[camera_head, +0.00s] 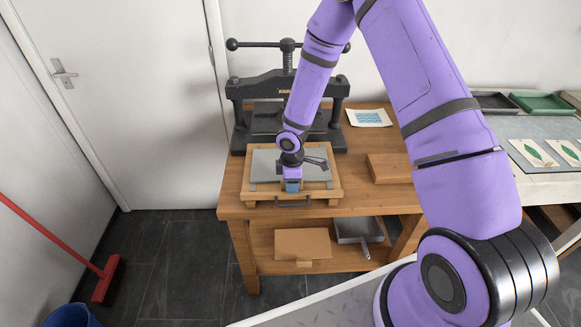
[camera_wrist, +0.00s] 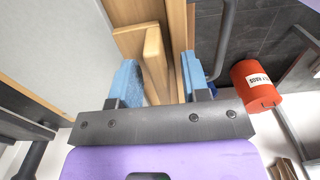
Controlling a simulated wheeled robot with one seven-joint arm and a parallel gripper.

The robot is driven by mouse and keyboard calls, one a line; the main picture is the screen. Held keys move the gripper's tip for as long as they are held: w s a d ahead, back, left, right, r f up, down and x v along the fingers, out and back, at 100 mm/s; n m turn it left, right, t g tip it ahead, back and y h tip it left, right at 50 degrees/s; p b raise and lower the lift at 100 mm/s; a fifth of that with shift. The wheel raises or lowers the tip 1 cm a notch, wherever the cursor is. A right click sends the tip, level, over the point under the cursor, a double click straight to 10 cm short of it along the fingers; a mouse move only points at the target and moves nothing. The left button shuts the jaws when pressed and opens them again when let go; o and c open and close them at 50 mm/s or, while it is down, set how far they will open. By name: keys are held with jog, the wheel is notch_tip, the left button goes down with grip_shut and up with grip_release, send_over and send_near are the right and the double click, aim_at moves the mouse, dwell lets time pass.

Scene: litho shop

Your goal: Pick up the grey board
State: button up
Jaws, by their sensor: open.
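The grey board (camera_head: 265,163) lies flat in a shallow wooden tray (camera_head: 334,190) on the workbench. My gripper (camera_head: 292,186) is at the tray's front edge, over the near part of the board, and hides some of it. In the wrist view, a flat grey surface that looks like the board (camera_wrist: 45,45) fills the left side. My gripper's blue fingers (camera_wrist: 158,85) are apart there. Wooden edges show between and beyond them; I see no board clearly between the fingers.
A black press (camera_head: 252,120) stands behind the tray. A wooden block (camera_head: 388,168) and a printed sheet (camera_head: 368,118) are to the right. A dark handle (camera_head: 293,205) is at the tray's front.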

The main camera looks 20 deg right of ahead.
grip_shut()
jog(key=shift+r, duration=0.15)
